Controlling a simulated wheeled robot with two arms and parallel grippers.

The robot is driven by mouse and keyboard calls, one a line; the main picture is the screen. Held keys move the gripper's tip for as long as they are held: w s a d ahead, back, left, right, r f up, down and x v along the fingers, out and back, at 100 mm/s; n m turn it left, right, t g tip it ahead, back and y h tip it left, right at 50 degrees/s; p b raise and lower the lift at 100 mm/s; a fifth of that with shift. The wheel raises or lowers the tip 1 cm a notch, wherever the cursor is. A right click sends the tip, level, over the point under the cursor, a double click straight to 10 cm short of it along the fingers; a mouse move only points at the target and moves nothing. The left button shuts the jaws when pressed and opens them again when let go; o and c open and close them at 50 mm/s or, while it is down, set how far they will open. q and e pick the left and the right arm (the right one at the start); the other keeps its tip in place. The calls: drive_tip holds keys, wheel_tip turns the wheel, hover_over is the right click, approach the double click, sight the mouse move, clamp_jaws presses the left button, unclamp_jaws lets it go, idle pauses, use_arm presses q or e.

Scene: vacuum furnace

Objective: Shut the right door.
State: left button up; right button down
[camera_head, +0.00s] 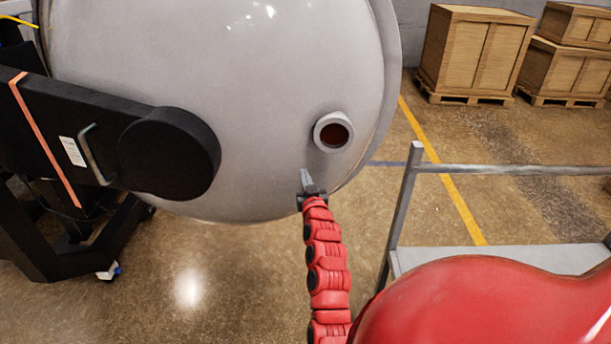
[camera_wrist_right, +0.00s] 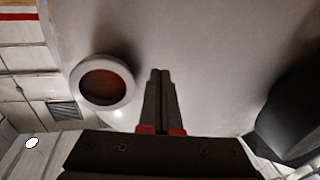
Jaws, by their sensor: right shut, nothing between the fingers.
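The right door (camera_head: 250,90) is a large, grey, domed disc that fills the upper middle of the head view. A round port (camera_head: 334,132) with a pale rim and reddish-brown centre sits near its lower right edge. A black hinge arm (camera_head: 95,135) carries the door from the left. My right gripper (camera_head: 306,175) is shut and empty, its tips at the door's lower right, just below the port. In the wrist view the closed fingers (camera_wrist_right: 159,75) point at the grey door surface (camera_wrist_right: 205,45), beside the port (camera_wrist_right: 103,80). I cannot tell whether they touch it. My left gripper is not seen.
A metal rail frame (camera_head: 500,169) with a pale platform stands at the right. Wooden crates (camera_head: 473,50) on pallets are at the back right. A black stand (camera_head: 60,235) is under the hinge arm. Floor (camera_head: 200,285) below the door is clear.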

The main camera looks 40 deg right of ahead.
drive_tip(key=p, duration=0.2)
approach(297, 150)
drive_tip(key=x, duration=0.5)
drive_tip(key=shift+w+d+f, duration=0.1)
drive_tip(key=shift+w, duration=0.1)
drive_tip(key=shift+w+d+b, duration=0.45)
drive_tip(key=shift+w+b, duration=0.05)
drive_tip(key=shift+w, duration=0.05)
